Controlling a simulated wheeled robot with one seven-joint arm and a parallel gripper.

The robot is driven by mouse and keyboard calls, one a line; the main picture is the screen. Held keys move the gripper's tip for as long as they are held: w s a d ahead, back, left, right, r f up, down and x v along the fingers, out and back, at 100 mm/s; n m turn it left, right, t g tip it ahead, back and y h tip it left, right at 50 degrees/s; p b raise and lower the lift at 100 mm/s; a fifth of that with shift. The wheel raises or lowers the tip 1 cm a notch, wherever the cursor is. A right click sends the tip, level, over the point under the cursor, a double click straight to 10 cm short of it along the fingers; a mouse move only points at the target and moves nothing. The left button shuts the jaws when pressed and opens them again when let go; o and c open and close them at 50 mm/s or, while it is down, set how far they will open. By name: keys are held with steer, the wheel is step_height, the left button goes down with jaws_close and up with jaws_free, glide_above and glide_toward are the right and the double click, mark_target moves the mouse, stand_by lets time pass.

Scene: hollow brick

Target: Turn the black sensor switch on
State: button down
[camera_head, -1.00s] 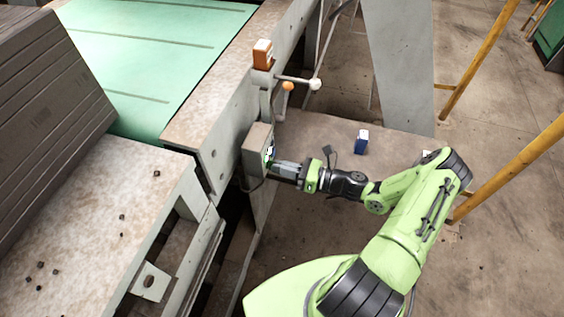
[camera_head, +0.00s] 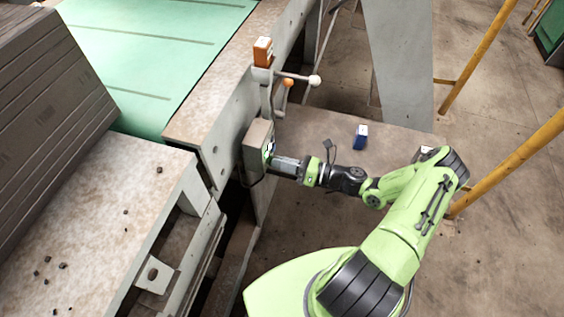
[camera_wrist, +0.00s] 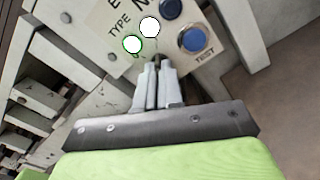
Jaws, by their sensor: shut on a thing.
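A grey control box (camera_head: 257,138) is fixed to the side of the machine frame. In the wrist view its face (camera_wrist: 103,22) carries printed lettering, two round white lights with green rims and blue buttons. My gripper (camera_wrist: 158,66) is at this face, its fingers nearly together. A small dark piece, which looks like the black sensor switch (camera_wrist: 157,58), shows between the fingertips. The fingers hide most of it, so its turned position cannot be told. In the head view my gripper (camera_head: 275,163) meets the box's right side.
A blue button marked TEST (camera_wrist: 192,40) sits right of the fingertips. Above the box are an orange-and-white device (camera_head: 263,52) and a lever with a white knob (camera_head: 314,81). A blue-and-white box (camera_head: 361,137) lies behind the arm. Yellow rails (camera_head: 510,165) stand at right.

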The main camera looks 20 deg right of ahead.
steer(key=c, duration=1.3)
jaws_free()
steer(key=shift+d, duration=0.1)
steer(key=v, duration=1.5)
steer(key=shift+s+d, duration=0.3)
steer(key=shift+a, duration=0.1)
